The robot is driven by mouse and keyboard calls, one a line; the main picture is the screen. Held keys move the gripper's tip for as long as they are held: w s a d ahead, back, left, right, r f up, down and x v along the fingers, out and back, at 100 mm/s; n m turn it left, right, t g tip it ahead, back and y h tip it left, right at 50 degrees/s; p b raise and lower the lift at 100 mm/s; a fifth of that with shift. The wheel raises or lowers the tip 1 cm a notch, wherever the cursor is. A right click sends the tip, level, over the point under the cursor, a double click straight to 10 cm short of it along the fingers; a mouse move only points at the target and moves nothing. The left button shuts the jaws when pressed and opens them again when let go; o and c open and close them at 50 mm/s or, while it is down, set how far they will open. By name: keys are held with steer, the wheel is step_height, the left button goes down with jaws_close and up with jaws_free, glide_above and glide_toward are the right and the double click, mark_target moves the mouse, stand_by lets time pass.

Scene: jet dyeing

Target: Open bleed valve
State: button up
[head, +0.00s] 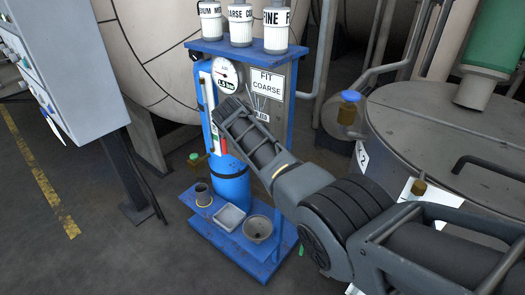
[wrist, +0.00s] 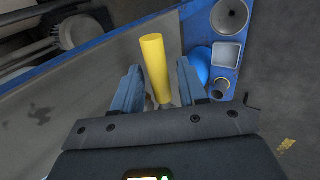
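A yellow bar-shaped handle (wrist: 154,62), apparently the bleed valve's, shows in the wrist view against the panel. My gripper (wrist: 158,66) is open, with one blue-grey finger on each side of the handle. A gap shows on the right side; I cannot tell whether the left finger touches it. In the head view my arm's end (head: 240,128) is in front of the blue stand's panel and hides the handle and the fingers. A partly covered label reading "BLEED" (head: 262,116) shows just beside it.
The blue stand (head: 293,85) carries a gauge (head: 227,75), a "FIT COARSE" sign (head: 267,82) and three labelled canisters on top. Its base holds a tray (head: 229,217), a funnel-like bowl (head: 257,229) and a cup (head: 203,194). A grey cabinet (head: 75,70) stands left, a large vessel (head: 450,120) right.

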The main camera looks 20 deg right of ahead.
steer(key=v, duration=0.7)
steer(key=shift+r+p, duration=0.3)
steer(key=shift+s+a, duration=0.15)
steer(key=shift+a, duration=0.05)
